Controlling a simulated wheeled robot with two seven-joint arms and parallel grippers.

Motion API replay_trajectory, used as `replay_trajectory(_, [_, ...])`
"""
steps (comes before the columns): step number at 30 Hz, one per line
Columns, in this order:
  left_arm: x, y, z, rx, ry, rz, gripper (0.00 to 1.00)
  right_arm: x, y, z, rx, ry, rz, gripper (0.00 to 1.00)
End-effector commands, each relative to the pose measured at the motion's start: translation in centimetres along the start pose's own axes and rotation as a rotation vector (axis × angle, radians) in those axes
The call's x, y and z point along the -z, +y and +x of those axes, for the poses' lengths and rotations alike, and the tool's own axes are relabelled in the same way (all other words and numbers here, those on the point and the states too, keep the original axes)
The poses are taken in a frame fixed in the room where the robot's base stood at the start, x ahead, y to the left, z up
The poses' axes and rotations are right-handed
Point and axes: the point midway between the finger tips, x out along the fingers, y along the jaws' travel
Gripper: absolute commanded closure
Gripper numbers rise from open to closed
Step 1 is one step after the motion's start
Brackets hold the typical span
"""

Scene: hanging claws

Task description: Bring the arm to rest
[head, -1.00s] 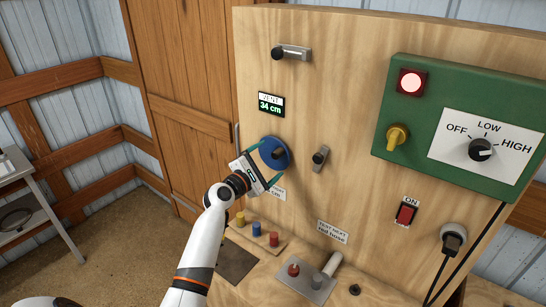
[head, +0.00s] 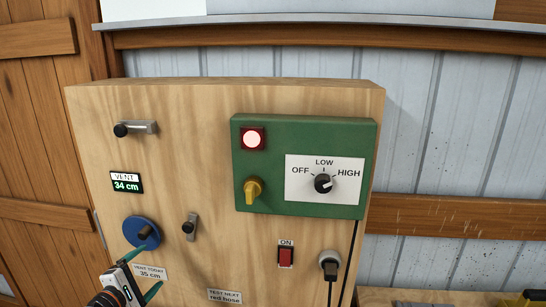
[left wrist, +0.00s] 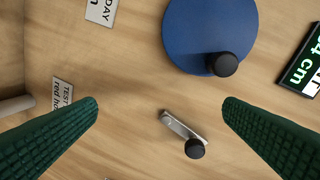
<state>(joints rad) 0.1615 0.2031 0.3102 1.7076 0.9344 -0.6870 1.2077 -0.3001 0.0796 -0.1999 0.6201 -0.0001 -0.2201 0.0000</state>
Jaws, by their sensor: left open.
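My left gripper (head: 152,266) is at the lower left of the head view, with its green fingers apart and nothing between them. It is in front of the wooden panel (head: 200,110), just below and right of the blue dial (head: 133,229). In the left wrist view the open fingers (left wrist: 160,105) frame bare panel and a small metal lever with a black knob (left wrist: 194,148). The blue dial (left wrist: 205,30) is beyond them at the top, apart from the fingers. Most of the left arm is out of the head view. My right gripper is not in view.
The vent display (head: 126,183) reads 34 cm, and a label (head: 150,272) reads "VENT TODAY 35 cm". A green box (head: 270,205) carries a lit lamp (head: 253,139), a yellow knob (head: 252,190) and a black selector (head: 323,183) towards HIGH. A red switch (head: 286,257) and plug (head: 328,264) are below.

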Motion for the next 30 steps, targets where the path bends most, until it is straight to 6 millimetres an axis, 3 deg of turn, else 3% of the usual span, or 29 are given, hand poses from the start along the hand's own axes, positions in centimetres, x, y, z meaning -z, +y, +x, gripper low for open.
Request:
replay_trajectory(1, [1.5,3.2,-1.1,-0.092,0.017,0.135,0.09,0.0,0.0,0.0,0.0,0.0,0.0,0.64])
replay_trajectory(6, [6.4,13.6,-7.1,-0.433,0.133,0.699,0.09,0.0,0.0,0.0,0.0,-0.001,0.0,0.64])
replay_trajectory(10, [8.7,18.8,-12.5,-0.636,0.252,1.041,0.09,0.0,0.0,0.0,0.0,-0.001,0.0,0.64])
replay_trajectory(15, [10.4,22.1,-18.2,-0.806,0.389,1.324,0.09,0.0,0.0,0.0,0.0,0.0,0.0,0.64])
replay_trajectory(21, [11.7,23.7,-23.8,-0.95,0.532,1.548,0.09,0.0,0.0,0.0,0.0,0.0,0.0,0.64])
replay_trajectory(29, [12.8,24.2,-29.8,-1.092,0.703,1.739,0.09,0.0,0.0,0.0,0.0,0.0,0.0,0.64])
replay_trajectory(30, [12.2,25.5,-29.0,-1.093,0.701,1.734,0.09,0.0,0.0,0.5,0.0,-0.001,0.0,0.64])
